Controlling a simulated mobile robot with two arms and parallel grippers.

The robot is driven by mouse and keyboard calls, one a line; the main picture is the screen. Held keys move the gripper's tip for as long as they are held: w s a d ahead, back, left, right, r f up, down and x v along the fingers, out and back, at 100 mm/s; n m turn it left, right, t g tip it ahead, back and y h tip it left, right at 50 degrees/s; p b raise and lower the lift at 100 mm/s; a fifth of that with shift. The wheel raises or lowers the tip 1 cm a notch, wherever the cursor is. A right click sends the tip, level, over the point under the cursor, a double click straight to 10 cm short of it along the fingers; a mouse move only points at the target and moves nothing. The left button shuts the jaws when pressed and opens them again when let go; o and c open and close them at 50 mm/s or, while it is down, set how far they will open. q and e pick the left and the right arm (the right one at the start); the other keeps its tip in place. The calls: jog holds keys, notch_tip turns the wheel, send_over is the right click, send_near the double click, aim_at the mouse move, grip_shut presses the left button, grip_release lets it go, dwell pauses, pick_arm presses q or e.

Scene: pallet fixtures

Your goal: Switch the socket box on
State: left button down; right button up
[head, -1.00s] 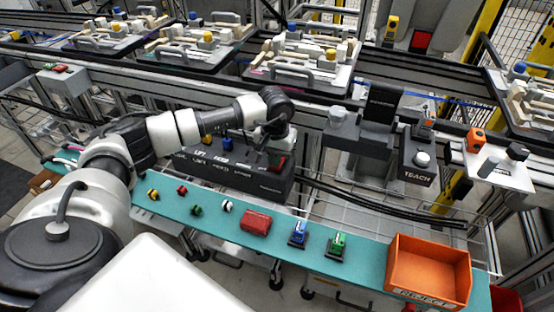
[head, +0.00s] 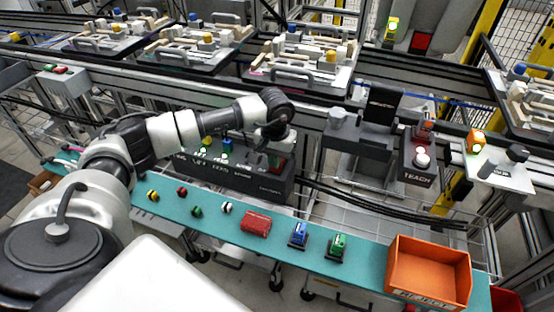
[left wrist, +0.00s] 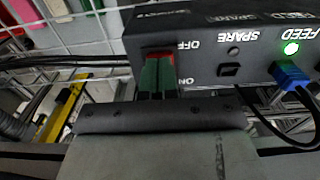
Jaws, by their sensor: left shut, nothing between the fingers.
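The socket box (head: 245,182) is a long dark box behind the teal shelf. It also shows upside down in the left wrist view (left wrist: 215,35), with OFF and ON labels at a red switch (left wrist: 175,52). My left gripper (head: 276,160) is at the box's right end. In the left wrist view its shut, empty fingers (left wrist: 158,62) are at the switch and hide much of it. Whether they touch it I cannot tell. The FEED lamp (left wrist: 291,48) glows green above a blue plug (left wrist: 289,75). The SPARE lamp (left wrist: 233,50) is dark. My right gripper is not in view.
The teal shelf (head: 275,228) holds small coloured parts, a red case (head: 256,222), blue and green blocks and an orange reject bin (head: 428,272). A TEACH box (head: 419,172) stands right. Black cables run right from the socket box.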

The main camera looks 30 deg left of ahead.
pick_arm(q)
jog(key=shift+r+p, duration=0.45)
jog(key=shift+r, duration=0.55)
jog(key=shift+r+p, duration=1.3)
jog(key=shift+r, duration=1.05)
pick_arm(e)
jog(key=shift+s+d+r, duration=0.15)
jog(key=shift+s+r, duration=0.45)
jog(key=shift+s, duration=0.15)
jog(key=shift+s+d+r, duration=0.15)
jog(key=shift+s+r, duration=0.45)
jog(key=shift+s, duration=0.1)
